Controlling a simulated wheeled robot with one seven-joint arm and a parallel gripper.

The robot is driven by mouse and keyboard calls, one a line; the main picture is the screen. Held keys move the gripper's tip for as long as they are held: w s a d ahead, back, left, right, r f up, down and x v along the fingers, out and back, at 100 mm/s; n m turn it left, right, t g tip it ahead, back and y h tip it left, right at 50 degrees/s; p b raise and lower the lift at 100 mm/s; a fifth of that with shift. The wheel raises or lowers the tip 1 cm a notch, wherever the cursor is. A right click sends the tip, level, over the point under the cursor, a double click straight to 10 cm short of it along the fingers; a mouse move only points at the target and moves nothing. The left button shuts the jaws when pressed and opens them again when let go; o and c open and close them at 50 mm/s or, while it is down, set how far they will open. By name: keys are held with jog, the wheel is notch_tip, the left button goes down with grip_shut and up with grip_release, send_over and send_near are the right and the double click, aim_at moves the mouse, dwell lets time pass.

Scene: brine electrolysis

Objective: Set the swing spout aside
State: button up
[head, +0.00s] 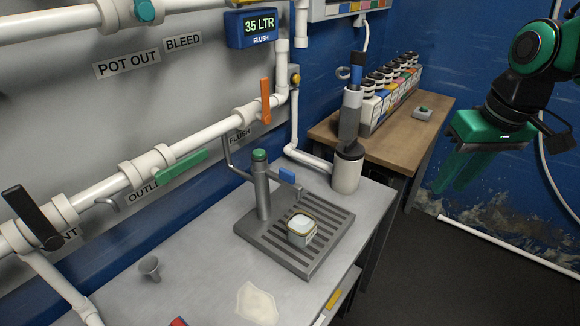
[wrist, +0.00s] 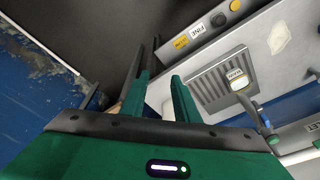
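The swing spout (head: 286,186) is a thin grey arm on a grey post (head: 262,195) with a green cap. A blue tab (head: 287,176) stands on the arm, which reaches right over the slatted drain tray (head: 321,247). A small square pot (head: 302,230) with a pale top sits on the tray, close in front of the arm's end. In the wrist view the blue tab (wrist: 272,140) and the pot (wrist: 238,81) show at the right. My gripper (head: 456,185) is open and empty, well right of the spout, beyond the bench; its fingers stand apart in the wrist view (wrist: 158,75).
White pipes with an orange lever (head: 266,100) and a green lever (head: 181,168) run along the wall. A white-and-grey cylinder device (head: 347,168) stands behind the tray. A wooden table (head: 430,112) holds several jars.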

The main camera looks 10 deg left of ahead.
jog(key=w+a+r+n+y, duration=0.1)
jog(key=w+a+r+n, duration=0.1)
jog(key=a, duration=0.4)
jog(key=w+a+r+n, duration=0.1)
jog(key=a+n, duration=0.1)
jog(key=a, duration=0.4)
jog(key=n+y, duration=0.2)
jog(key=n, duration=0.3)
send_near(288, 171)
jog(key=x, duration=0.8)
jog(key=shift+w+a+f, duration=0.1)
jog(key=shift+a+f, duration=0.05)
jog(key=shift+f, duration=0.2)
grip_shut()
